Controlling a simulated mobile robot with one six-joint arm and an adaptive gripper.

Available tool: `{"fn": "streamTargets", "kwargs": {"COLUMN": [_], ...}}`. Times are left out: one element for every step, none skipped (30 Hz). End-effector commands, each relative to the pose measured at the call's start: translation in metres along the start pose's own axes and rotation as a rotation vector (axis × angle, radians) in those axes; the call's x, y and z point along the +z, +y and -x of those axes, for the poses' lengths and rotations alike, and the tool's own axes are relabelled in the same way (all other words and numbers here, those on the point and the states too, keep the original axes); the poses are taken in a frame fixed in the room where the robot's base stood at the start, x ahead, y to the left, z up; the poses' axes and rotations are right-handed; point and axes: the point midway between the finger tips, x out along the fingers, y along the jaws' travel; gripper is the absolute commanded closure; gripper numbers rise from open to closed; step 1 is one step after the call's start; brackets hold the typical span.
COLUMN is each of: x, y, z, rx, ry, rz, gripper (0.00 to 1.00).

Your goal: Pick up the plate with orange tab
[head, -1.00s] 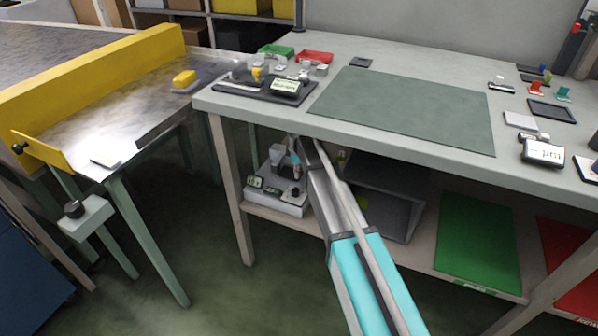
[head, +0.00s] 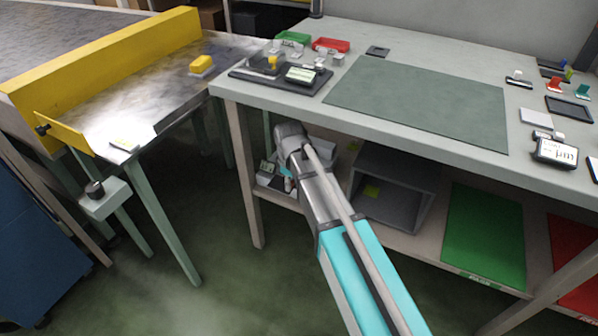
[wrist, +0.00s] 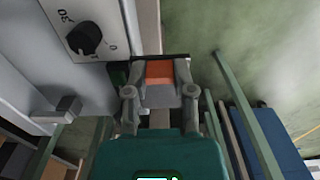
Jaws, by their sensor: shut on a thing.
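In the wrist view, a grey plate (wrist: 161,96) with an orange tab (wrist: 159,72) is between the two fingers of my gripper (wrist: 158,64). The gripper is shut on it. The plate's far edge is dark, and its underside is hidden. In the head view, my arm reaches toward the space below the front edge of the bench. My gripper and the plate are hidden behind the arm there.
A grey device with a black dial (wrist: 86,38) is close on the left in the wrist view. The bench (head: 440,165) overhangs a lower shelf with a grey open box (head: 392,205) and a green mat (head: 487,235). A conveyor with a yellow rail (head: 110,65) stands left.

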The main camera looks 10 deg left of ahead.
Motion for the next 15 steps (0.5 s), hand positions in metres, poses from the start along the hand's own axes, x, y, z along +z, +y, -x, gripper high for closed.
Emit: {"fn": "streamTargets", "kwargs": {"x": [0.001, 0.001, 0.001, 0.001, 0.000, 0.000, 0.000, 0.000, 0.000, 0.000, 0.000, 0.000, 0.000, 0.000, 0.000], "y": [-0.009, -0.011, -0.015, -0.018, -0.020, -0.022, -0.023, -0.024, -0.025, -0.025, -0.026, -0.026, -0.026, -0.026, -0.026], "z": [0.000, 0.000, 0.000, 0.000, 0.000, 0.000, 0.000, 0.000, 0.000, 0.000, 0.000, 0.000, 0.000, 0.000, 0.000], "rx": [0.000, 0.000, 0.000, 0.000, 0.000, 0.000, 0.000, 0.000, 0.000, 0.000, 0.000, 0.000, 0.000, 0.000, 0.000], "ry": [0.000, 0.000, 0.000, 0.000, 0.000, 0.000, 0.000, 0.000, 0.000, 0.000, 0.000, 0.000, 0.000, 0.000, 0.000], "rz": [0.001, 0.000, 0.000, 0.000, 0.000, 0.001, 0.000, 0.000, 0.000, 0.000, 0.000, 0.000, 0.000, 0.000, 0.000], "gripper": [1.00, 1.00, 1.00, 1.00, 1.00, 1.00, 1.00, 1.00, 1.00, 1.00, 1.00, 1.00, 1.00, 1.00, 1.00]}}
